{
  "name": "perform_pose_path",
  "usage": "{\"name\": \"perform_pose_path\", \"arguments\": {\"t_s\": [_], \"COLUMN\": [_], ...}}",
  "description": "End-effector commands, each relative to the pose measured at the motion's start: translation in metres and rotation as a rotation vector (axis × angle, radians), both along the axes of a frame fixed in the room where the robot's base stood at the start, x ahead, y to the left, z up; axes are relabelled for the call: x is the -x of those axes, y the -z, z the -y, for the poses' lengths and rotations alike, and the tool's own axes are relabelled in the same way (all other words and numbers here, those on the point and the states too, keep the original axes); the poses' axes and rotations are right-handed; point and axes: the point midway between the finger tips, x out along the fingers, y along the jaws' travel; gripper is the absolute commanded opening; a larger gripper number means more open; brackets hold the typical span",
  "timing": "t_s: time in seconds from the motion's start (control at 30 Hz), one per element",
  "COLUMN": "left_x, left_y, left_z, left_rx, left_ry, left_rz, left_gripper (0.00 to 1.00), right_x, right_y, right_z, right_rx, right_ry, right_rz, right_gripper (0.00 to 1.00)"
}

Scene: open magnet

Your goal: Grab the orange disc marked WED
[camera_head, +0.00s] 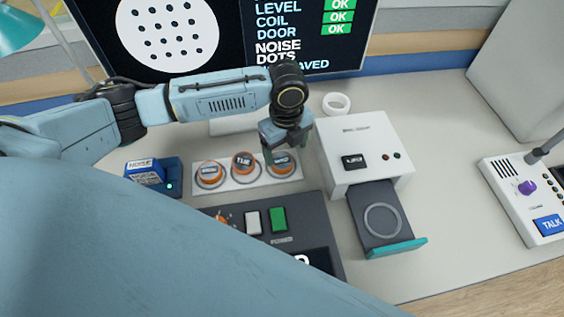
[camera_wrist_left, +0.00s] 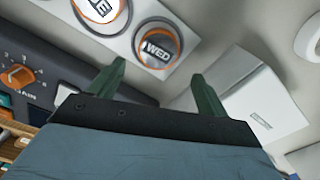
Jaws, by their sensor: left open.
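The orange disc marked WED (camera_head: 282,164) sits in the rightmost round spot of a white holder (camera_head: 226,180). In the left wrist view the WED disc (camera_wrist_left: 158,48) shows its dark label and lies ahead of my fingertips, a little above the gap between them. My left gripper (camera_head: 288,146) is over the right end of the holder, and part of the disc is hidden behind it. In the left wrist view my left gripper (camera_wrist_left: 155,78) has its two green fingers apart with nothing between them. My right gripper is not in view.
Two more orange discs, one marked TUE (camera_head: 243,162) and one at the left (camera_head: 209,174), share the holder. A white box (camera_head: 362,150) with an open drawer (camera_head: 380,215) stands close to the right. A dark control panel (camera_head: 262,222) lies in front, and a blue block (camera_head: 150,173) at left.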

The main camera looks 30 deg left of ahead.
Motion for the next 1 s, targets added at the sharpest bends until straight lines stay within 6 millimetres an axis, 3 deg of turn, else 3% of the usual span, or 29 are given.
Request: {"name": "perform_pose_path", "arguments": {"t_s": [0.3, 0.57, 0.93, 1.0], "left_x": [0.003, 0.002, 0.002, 0.002], "left_y": [0.045, 0.049, 0.048, 0.048], "left_z": [-0.007, -0.008, -0.008, -0.008], "left_rx": [-0.002, -0.002, -0.002, -0.002], "left_ry": [0.0, 0.001, 0.0, 0.0], "left_rz": [-0.003, 0.0, 0.0, 0.0], "left_gripper": [0.77, 0.77, 0.3, 0.28], "right_x": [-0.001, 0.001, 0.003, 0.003], "right_y": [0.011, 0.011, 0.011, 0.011], "right_z": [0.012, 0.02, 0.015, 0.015], "right_rx": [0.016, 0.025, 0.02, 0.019], "right_ry": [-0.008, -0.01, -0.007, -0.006], "right_rz": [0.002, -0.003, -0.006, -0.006], "right_gripper": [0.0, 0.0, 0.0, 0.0]}}
